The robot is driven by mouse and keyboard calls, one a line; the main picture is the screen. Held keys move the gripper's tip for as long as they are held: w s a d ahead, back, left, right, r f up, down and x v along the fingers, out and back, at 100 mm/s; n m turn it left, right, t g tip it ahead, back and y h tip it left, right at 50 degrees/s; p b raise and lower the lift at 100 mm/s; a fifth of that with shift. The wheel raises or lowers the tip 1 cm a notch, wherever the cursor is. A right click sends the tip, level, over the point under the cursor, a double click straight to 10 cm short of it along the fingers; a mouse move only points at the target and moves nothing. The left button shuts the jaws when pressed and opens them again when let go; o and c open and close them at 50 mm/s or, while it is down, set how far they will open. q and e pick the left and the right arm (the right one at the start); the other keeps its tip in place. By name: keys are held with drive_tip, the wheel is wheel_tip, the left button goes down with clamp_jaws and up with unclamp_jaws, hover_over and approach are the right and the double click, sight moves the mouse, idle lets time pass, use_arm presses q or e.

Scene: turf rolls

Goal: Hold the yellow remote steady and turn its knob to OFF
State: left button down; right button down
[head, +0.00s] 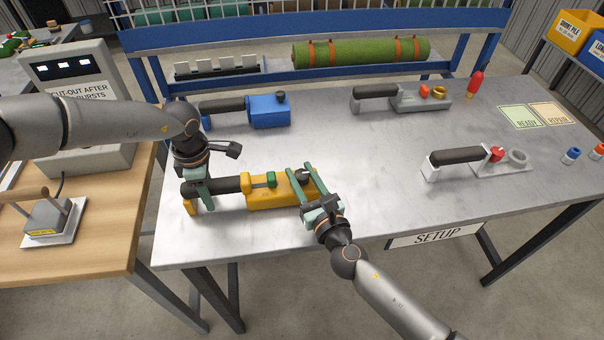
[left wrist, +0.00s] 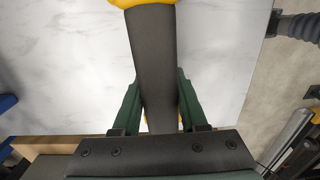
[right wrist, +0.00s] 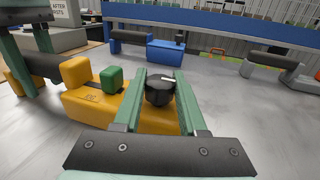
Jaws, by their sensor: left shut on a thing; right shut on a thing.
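The yellow remote (head: 258,197) lies near the front left of the grey table, with a black handle to its left and a green button (head: 271,180) on top. My left gripper (head: 198,190) is shut on the black handle (head: 226,185); the left wrist view shows the handle (left wrist: 153,65) between the fingers. My right gripper (head: 303,180) is shut on the black knob at the remote's right end. In the right wrist view the knob (right wrist: 159,90) sits between the green fingertips, its white pointer mark toward the right. Any OFF lettering is hidden or too small to read.
A blue tool (head: 268,110) lies behind the remote. A green turf roll (head: 360,50) is on the back rack. A cut-out box (head: 78,100) stands at left. The table's middle is clear.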

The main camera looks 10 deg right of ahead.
use_arm(q)
drive_tip(key=shift+s+f, duration=0.2)
use_arm(e)
drive_tip(key=shift+c, duration=2.3)
unclamp_jaws()
drive_tip(key=v, duration=1.2)
use_arm(q)
drive_tip(key=c, duration=0.7)
unclamp_jaws()
drive_tip(key=shift+w, duration=0.1)
drive_tip(key=o, duration=0.3)
drive_tip(key=shift+r, duration=0.1)
drive_tip(key=shift+o, duration=0.2)
drive_tip(key=shift+w, duration=0.1)
